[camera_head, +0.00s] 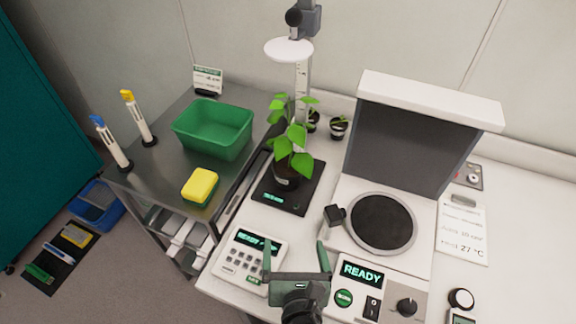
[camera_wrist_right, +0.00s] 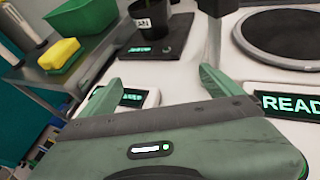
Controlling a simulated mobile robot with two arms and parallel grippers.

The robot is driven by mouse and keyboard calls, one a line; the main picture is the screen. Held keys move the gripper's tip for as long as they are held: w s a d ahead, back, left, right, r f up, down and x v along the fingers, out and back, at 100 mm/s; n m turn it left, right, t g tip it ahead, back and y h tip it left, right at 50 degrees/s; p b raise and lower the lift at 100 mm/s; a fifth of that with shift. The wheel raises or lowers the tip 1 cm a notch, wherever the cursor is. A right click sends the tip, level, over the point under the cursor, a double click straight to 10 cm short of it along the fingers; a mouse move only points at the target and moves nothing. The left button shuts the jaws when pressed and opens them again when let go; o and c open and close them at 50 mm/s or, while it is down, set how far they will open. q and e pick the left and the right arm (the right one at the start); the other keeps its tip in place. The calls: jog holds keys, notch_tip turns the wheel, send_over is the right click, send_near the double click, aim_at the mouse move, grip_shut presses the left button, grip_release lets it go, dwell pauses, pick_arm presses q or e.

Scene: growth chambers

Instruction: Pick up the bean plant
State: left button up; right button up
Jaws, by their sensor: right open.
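The bean plant (camera_head: 292,141) has broad green leaves and stands upright in a dark pot on a flat black scale plate (camera_head: 309,190). In the right wrist view, its labelled dark pot (camera_wrist_right: 149,20) shows at the top, with the leaves out of frame. My right gripper (camera_head: 294,243) is open and empty, in front of the plant and apart from it. Its two green fingers also show in the right wrist view (camera_wrist_right: 158,79), pointing towards the pot. My left gripper is in neither view.
A keypad unit (camera_head: 250,256) lies at the front left of the scale. A device with a round dark plate (camera_head: 381,222) and raised lid stands to the right. A white height gauge (camera_head: 302,85) and small pots (camera_head: 338,127) are behind. A green bin (camera_head: 212,130) and yellow sponge (camera_head: 199,186) are left.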

aim_at(289, 183)
jog(key=w, duration=0.3)
jog(key=w+p, duration=0.1)
jog(key=w, duration=0.2)
jog(key=shift+a+r, duration=0.15)
jog(key=shift+r, duration=0.05)
jog(key=w, duration=0.3)
jog(key=w+p, duration=0.1)
jog(key=w, duration=0.5)
jog(key=shift+w+a+f+p, duration=0.15)
jog(key=shift+a+p, duration=0.1)
jog(key=shift+p, duration=0.1)
jog(key=shift+w, duration=0.45)
jog(key=x, duration=0.5)
jog(key=shift+w+f, duration=0.1)
jog(key=shift+w, duration=0.2)
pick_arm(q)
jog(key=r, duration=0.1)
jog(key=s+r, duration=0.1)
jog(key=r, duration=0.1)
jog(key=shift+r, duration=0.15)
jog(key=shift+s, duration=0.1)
pick_arm(e)
jog(key=shift+s, duration=0.1)
jog(key=c, duration=1.9)
